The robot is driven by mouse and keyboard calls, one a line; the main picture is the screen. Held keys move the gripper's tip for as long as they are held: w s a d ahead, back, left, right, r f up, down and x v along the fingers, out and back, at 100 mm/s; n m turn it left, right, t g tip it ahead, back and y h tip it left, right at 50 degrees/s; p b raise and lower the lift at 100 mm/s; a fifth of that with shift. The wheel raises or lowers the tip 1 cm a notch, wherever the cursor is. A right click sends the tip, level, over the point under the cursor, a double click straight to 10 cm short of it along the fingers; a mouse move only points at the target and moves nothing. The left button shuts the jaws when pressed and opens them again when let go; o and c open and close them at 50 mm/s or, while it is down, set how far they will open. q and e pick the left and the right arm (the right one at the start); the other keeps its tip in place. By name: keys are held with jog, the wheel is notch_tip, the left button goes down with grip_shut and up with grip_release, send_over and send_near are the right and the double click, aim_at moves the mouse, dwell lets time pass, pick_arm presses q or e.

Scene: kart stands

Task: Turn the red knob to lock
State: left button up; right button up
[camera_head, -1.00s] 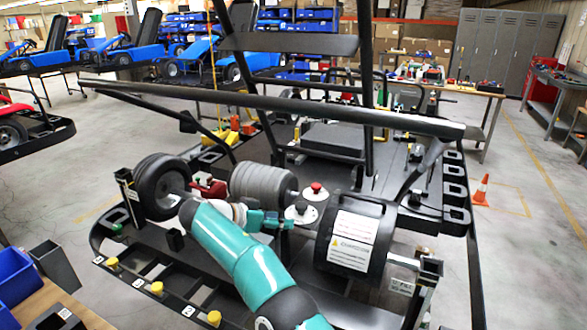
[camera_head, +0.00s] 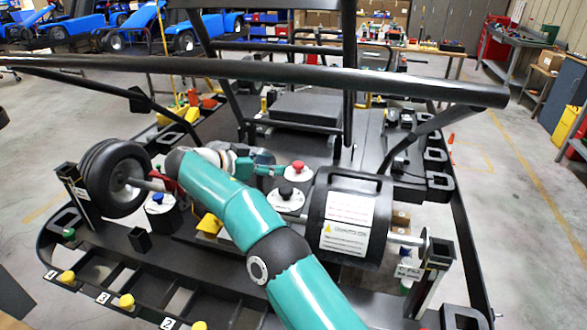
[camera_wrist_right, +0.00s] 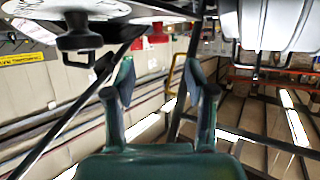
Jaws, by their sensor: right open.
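The red knob (camera_head: 298,166) stands on a white round plate on the dark kart stand. It also shows in the right wrist view (camera_wrist_right: 158,34), at the top, beyond the fingers. A black knob (camera_head: 286,191) sits on a second white plate in front of it; in the right wrist view it is large at the upper left (camera_wrist_right: 78,36). My right gripper (camera_head: 275,170) is just left of the red knob, pointing toward it. In the right wrist view its two teal fingers (camera_wrist_right: 160,78) are apart with nothing between them. My left gripper is not in view.
A black drum with a white warning label (camera_head: 347,222) stands right of the knobs. A black wheel (camera_head: 116,178) is at the left. A long dark bar (camera_head: 270,75) crosses above the stand. Yellow knobs (camera_head: 126,301) line the front edge.

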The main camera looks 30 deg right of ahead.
aim_at(296, 165)
jog(key=p+x, duration=0.1)
jog(key=x, duration=0.7)
jog(key=shift+s+d+p, duration=0.1)
jog(key=shift+d+p, duration=0.1)
jog(key=shift+p, duration=0.15)
grip_shut()
jog(key=n+t+b, duration=0.1)
jog(key=b, duration=0.5)
jog(key=shift+f+t+b, duration=0.15)
jog(key=shift+t+b, duration=0.2)
jog(key=shift+t, duration=0.05)
jog(key=shift+s+n, duration=0.1)
jog(key=shift+n, duration=0.2)
jog(key=shift+r, duration=0.25)
